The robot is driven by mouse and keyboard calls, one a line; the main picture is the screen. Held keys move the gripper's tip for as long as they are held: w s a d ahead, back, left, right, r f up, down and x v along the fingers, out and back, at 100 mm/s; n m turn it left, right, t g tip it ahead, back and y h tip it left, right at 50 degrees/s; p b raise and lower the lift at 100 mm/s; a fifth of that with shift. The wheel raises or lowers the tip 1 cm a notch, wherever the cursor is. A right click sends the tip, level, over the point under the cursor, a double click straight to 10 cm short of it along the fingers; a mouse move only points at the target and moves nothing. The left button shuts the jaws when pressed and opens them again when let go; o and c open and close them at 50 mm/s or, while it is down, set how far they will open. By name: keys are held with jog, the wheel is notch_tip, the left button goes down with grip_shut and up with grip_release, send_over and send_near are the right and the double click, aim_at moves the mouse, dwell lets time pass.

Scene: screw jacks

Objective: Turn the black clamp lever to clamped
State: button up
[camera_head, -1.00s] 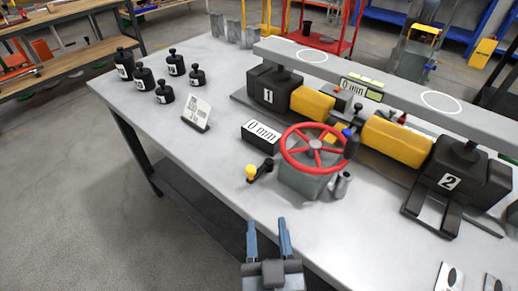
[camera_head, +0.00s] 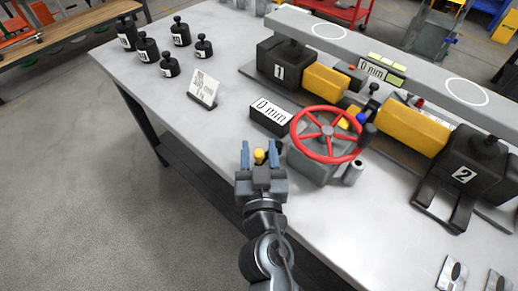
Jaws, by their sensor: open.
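A short black lever with a yellow ball knob (camera_head: 259,156) sits low at the left side of the grey gearbox (camera_head: 315,168). My gripper (camera_head: 260,146) is open, its two blue fingers on either side of the yellow knob in the picture. Whether they touch the knob is not clear. The black part of the lever is mostly hidden by the right finger. The gearbox carries a red handwheel (camera_head: 326,135) with a black handle (camera_head: 368,132), just right of my gripper.
Two black jacks, 1 (camera_head: 283,66) and 2 (camera_head: 467,165), stand under a grey beam (camera_head: 400,62). A "0 mm" display block (camera_head: 270,115) is behind my gripper. Several black weights (camera_head: 147,47) and a sign (camera_head: 203,88) stand at left. Bench between them is clear.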

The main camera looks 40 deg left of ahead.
jog(key=shift+c, duration=0.5)
grip_shut()
